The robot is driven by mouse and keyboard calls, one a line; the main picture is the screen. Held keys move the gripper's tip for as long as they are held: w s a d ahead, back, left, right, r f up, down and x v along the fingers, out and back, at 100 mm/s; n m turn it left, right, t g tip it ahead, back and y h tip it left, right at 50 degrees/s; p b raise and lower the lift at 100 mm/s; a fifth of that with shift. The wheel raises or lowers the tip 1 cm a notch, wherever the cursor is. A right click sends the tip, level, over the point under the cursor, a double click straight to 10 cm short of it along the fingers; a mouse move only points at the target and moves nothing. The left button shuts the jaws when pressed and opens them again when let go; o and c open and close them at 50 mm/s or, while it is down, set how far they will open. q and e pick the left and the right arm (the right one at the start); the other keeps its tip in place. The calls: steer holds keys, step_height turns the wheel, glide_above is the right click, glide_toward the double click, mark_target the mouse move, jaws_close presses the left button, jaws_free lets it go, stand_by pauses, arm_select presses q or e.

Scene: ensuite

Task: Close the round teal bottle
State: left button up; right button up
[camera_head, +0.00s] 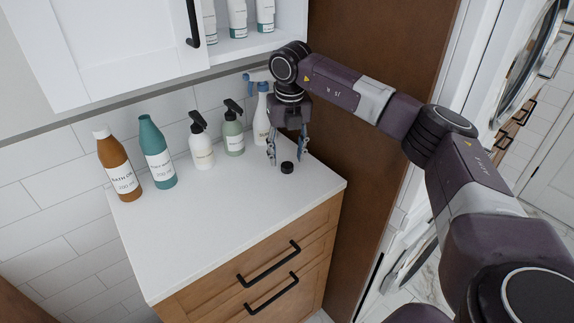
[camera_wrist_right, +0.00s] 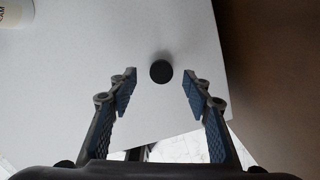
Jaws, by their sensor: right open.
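The round teal bottle (camera_head: 158,152) stands upright at the left of the white counter, and its top shows no dark cap. A small black cap (camera_head: 287,167) lies on the counter near the right end; it also shows in the right wrist view (camera_wrist_right: 161,71). My right gripper (camera_head: 287,158) is open and points down over the counter, above the cap. In the right wrist view the cap is seen between and slightly beyond the two fingertips (camera_wrist_right: 160,82), touching neither. My left gripper is in neither view.
A brown bottle (camera_head: 119,164) stands left of the teal one. Two pump bottles (camera_head: 201,146) (camera_head: 233,134) and a spray bottle (camera_head: 261,118) stand to its right along the wall. A wall cabinet (camera_head: 115,45) hangs above. The counter's front is clear.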

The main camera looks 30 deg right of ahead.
mark_target(287, 167)
steer(key=shift+w+d+f, duration=0.1)
steer(key=shift+d+f, duration=0.05)
steer(key=shift+f, duration=1.3)
steer(key=c, duration=0.8)
